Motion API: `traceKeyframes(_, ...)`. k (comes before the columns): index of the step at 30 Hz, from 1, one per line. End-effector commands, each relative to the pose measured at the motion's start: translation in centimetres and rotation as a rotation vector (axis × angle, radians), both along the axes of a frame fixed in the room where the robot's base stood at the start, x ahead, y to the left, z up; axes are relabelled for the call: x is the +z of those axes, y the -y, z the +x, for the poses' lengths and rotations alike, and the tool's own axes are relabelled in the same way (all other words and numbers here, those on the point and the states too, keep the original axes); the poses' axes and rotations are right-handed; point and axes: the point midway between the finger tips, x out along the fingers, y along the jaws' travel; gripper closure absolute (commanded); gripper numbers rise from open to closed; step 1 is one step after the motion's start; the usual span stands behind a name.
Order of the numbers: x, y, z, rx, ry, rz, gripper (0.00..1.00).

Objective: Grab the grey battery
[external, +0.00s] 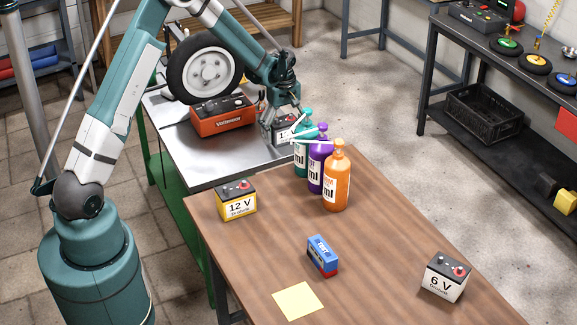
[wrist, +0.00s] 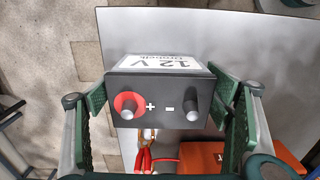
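The grey battery (wrist: 160,100) has a dark top with a red-ringed post, a plain post and a white 12 V label. In the wrist view it fills the space between the two green finger pads of my gripper (wrist: 165,92). The pads lie close along its left and right sides; I cannot tell whether both press on it.
Teal (external: 301,155), purple (external: 319,170) and orange (external: 337,182) bottles stand close in front. A yellow 12 V battery (external: 236,201), blue box (external: 322,256) and white 6 V battery (external: 446,277) sit on the wooden table.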

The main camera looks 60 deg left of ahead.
Motion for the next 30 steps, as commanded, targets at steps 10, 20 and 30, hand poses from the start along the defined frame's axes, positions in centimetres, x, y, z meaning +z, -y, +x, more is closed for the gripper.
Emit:
traceKeyframes(10,0.1,0.0,0.0,0.000,0.000,0.000,0.68)
traceKeyframes(20,0.3,0.0,0.0,0.000,0.000,0.000,0.68)
traceKeyframes(30,3.1,0.0,0.0,0.000,0.000,0.000,0.68)
